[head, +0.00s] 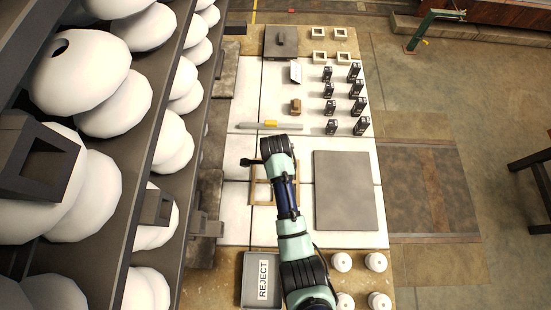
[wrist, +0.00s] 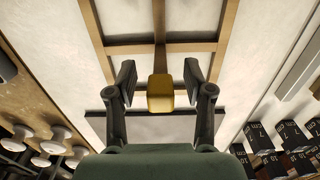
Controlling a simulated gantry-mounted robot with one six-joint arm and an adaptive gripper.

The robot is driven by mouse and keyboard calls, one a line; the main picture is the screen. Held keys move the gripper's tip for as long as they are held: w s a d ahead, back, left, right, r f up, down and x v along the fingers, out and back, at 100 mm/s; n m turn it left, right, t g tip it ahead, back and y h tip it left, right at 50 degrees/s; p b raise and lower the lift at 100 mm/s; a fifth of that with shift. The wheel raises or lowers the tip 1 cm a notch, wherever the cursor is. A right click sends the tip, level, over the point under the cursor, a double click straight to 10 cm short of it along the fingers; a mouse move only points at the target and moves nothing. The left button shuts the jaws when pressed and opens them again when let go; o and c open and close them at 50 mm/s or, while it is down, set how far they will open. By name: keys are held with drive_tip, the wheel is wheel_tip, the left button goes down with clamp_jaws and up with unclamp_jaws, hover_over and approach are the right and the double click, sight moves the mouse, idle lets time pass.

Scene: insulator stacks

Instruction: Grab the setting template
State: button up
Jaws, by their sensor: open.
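The setting template appears to be the light wooden lattice frame (head: 254,190), lying on the white table top partly under my arm in the head view. Its bars also show in the wrist view (wrist: 197,46). A yellow block, looking like its handle (wrist: 160,99), stands at the middle bar. My gripper (wrist: 160,80) is open, with one black finger on each side of the yellow block. A gap shows between the block and each finger, and I see no contact. In the head view my arm hides part of the frame and the handle.
A grey plate (head: 345,190) lies right of the frame. A REJECT tray (head: 247,284) and white insulators (head: 342,262) are at the near edge. Black labelled blocks (head: 329,90) stand behind, with a grey-and-yellow tool (head: 250,125). A rack of large white insulators (head: 120,100) rises at left.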

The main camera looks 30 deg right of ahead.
clamp_jaws()
drive_tip(key=shift+r, duration=0.1)
idle(0.4)
wheel_tip(320, 180, up, 20)
drive_tip(key=p, duration=1.1)
